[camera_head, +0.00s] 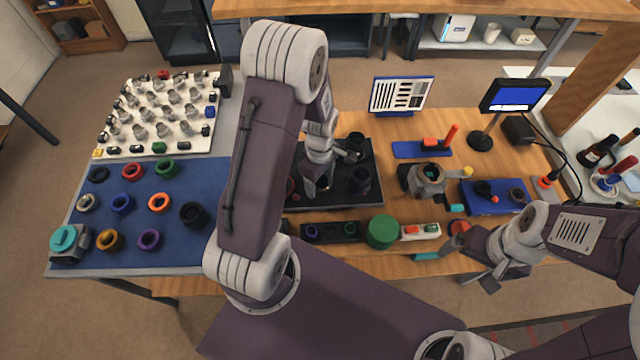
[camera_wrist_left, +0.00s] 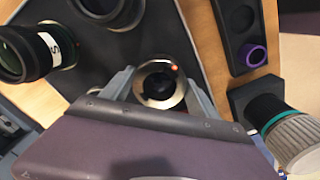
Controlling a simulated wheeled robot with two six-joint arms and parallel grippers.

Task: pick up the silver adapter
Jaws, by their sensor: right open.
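A silver ring with a dark centre, which looks like the silver adapter (camera_wrist_left: 138,89), shows between my left fingers in the left wrist view. My left gripper (camera_head: 316,188) points down over the black tray (camera_head: 373,204) in the head view. In the left wrist view, the fingers of my left gripper (camera_wrist_left: 160,88) stand apart on both sides of the ring, very close to it; whether they touch it I cannot tell. In the head view, my left gripper hides the ring. My right gripper (camera_head: 488,272) is open and empty near the table's front edge.
Dark lens barrels (camera_head: 361,179) (camera_wrist_left: 28,52) stand on the tray near my left gripper. A dark holder with a purple ring (camera_wrist_left: 252,54) lies right of it. A green cylinder (camera_head: 382,231) stands in front. Coloured rings lie on the blue mat (camera_head: 185,243) at left.

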